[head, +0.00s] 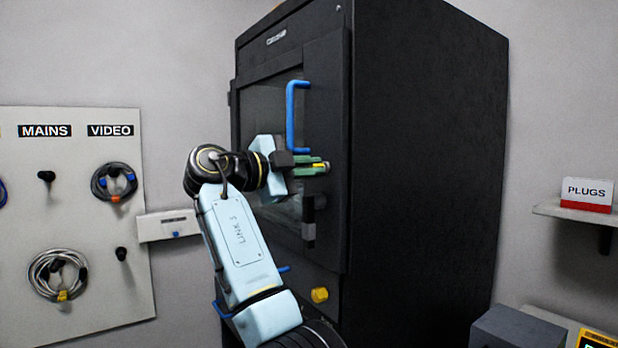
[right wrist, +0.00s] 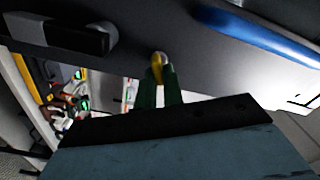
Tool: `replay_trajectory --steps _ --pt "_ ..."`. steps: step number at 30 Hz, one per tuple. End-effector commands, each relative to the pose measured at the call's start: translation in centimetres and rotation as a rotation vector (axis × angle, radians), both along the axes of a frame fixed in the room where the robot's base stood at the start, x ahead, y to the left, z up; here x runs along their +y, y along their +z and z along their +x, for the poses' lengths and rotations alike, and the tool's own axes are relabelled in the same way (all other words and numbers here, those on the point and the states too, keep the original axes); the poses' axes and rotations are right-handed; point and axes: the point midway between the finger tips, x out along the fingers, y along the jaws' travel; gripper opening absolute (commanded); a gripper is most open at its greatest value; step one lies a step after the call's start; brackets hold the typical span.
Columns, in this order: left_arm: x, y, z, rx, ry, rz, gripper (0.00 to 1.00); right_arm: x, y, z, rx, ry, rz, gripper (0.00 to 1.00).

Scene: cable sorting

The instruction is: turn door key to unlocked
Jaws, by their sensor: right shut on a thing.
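The tall black cabinet (head: 430,150) has a glass door with a blue handle (head: 290,115). My right gripper (head: 322,167) is at the door frame just below that handle, its green fingers shut on the small yellow key (head: 319,167). In the right wrist view the gripper (right wrist: 158,88) has its fingers together around the yellow key (right wrist: 157,67), whose far end meets the dark door frame. The fingers hide most of the key and the lock, so I cannot tell how far the key is turned. My left gripper is out of view.
A black latch-like part (head: 309,222) sits on the door below the gripper, with a yellow knob (head: 319,295) lower down. A pegboard (head: 75,215) with coiled cables is at left. A shelf (head: 575,212) with a PLUGS sign (head: 587,193) is at right.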

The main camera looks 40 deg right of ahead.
Motion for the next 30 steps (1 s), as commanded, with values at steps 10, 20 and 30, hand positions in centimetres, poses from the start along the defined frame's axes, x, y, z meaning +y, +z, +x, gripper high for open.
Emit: replay_trajectory --steps 10,20,30 --pt "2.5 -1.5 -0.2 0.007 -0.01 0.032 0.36 0.0 -0.4 -0.1 -0.296 0.0 0.001 0.0" --pt "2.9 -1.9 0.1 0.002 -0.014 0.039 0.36 0.0 -0.4 -0.1 -0.466 0.0 0.001 0.0" --pt "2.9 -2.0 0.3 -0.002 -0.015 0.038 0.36 0.0 -0.4 -0.1 -0.516 -0.001 0.002 0.0"
